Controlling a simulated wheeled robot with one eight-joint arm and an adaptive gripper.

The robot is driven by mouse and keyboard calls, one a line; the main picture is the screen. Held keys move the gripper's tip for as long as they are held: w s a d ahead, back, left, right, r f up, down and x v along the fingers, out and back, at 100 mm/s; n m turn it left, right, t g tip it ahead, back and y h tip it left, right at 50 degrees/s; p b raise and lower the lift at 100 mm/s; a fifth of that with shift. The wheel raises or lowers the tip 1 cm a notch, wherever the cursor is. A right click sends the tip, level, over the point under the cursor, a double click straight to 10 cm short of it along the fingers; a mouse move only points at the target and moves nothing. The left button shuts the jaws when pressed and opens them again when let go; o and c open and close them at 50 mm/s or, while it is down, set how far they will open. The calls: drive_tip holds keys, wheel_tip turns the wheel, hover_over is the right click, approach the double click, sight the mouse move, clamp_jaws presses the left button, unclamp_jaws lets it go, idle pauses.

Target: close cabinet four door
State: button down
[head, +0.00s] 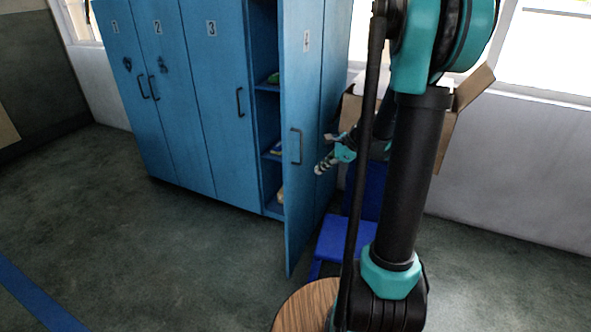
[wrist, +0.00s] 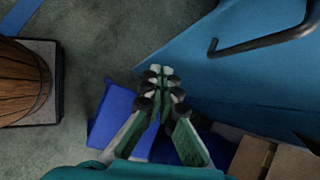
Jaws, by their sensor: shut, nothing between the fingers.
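The blue cabinet four door (head: 305,95), marked 4, stands open toward me in the head view. Its dark bar handle (head: 296,146) is on the face that I see, and this handle also shows in the wrist view (wrist: 262,43). My gripper (head: 322,166) is just right of the handle, on the outer side of the door. In the wrist view my gripper (wrist: 161,75) is shut and empty, with the door face (wrist: 225,75) close on its right. I cannot tell whether it touches the door.
Closed blue doors 1, 2 and 3 (head: 205,90) stand to the left. A blue step-like object (head: 345,238) is on the floor below my gripper. An open cardboard box (head: 452,125) is behind my arm. A wooden barrel (wrist: 22,83) shows in the wrist view. The floor at left is clear.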

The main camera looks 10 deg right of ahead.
drive_tip(key=w+d+m+y, duration=0.2)
drive_tip(key=w+m, duration=0.2)
drive_tip(key=w, duration=0.2)
approach(288, 173)
drive_tip(key=shift+x, duration=2.95)
drive_tip(key=shift+w+m+t+h, duration=0.1)
drive_tip(key=shift+m+t+h, duration=0.2)
